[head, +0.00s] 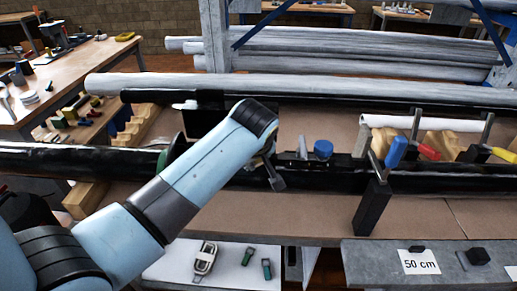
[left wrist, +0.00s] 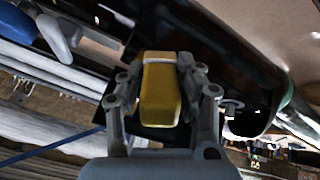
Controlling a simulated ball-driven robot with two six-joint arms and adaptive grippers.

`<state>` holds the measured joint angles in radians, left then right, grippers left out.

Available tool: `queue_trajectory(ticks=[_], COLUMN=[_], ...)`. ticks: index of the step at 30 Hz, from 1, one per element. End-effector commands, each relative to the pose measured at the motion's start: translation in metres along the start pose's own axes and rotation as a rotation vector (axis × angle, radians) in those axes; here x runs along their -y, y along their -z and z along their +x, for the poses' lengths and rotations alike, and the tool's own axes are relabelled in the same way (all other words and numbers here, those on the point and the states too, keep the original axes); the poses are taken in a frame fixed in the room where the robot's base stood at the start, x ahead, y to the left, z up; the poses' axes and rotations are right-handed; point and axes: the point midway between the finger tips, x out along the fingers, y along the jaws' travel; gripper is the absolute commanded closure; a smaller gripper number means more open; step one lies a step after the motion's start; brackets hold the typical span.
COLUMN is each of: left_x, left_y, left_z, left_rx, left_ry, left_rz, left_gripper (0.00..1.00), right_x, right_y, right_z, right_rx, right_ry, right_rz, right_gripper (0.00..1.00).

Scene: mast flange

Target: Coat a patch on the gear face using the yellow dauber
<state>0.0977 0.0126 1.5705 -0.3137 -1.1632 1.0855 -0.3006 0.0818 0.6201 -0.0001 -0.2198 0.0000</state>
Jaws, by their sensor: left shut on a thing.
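My left gripper (head: 268,172) is over the long black mast in the middle of the head view, mostly hidden behind my own forearm. In the left wrist view the gripper (left wrist: 160,62) is shut on the yellow dauber (left wrist: 160,95), with one finger on each side of it. The dauber's far end is in front of a dark surface; whether they touch cannot be told. I cannot clearly make out the gear face. The dauber is hidden in the head view. My right gripper is in neither view.
Clamps with blue (head: 396,152) and red (head: 429,152) handles stand along the mast at right. A round blue thing (head: 323,149) sits near the gripper. A green-edged disc (head: 172,152) is left of my forearm. A white sheet (head: 225,262) with small tools lies in front.

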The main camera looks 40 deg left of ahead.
Motion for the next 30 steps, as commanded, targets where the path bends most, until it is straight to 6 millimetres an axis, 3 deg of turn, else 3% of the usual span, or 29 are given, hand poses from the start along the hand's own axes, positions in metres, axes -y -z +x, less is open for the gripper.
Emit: queue_trajectory(ticks=[30], left_x=[-0.025], left_y=[0.048], left_z=[0.037], left_rx=[-0.001], left_ry=[0.0], left_rz=[0.0], left_gripper=[1.0], right_x=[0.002], right_y=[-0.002], right_z=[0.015], right_rx=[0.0], right_ry=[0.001], right_rz=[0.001], right_gripper=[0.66])
